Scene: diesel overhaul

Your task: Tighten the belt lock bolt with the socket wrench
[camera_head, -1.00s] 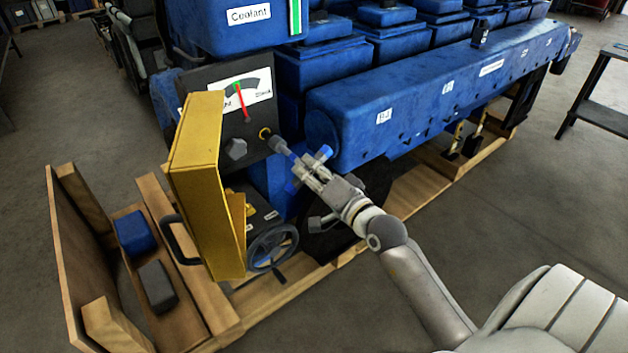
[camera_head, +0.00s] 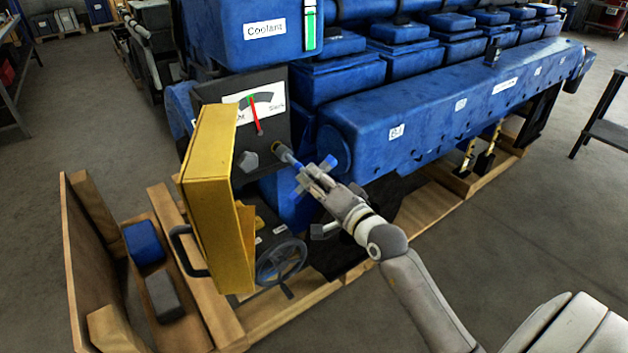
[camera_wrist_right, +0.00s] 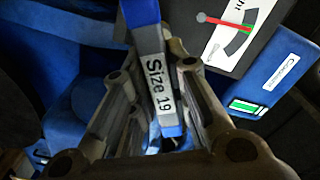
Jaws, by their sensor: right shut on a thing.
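My right gripper (camera_head: 312,180) is shut on the blue socket wrench (camera_head: 289,157), in front of the gauge panel. In the right wrist view the wrench (camera_wrist_right: 160,85) runs between the fingers and carries a "Size 19" label. Its far end points left at the brass-coloured ring of the belt lock bolt (camera_head: 276,147) on the dark panel. The socket end appears to meet the bolt; the exact seating is too small to tell. My left gripper is not in view.
A yellow box-like cover (camera_head: 213,205) stands close left of the bolt. A handwheel (camera_head: 281,263) lies below. The blue engine (camera_head: 420,125) fills the space behind and right. A wooden pallet (camera_head: 255,318) runs underneath. Open floor lies at the right.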

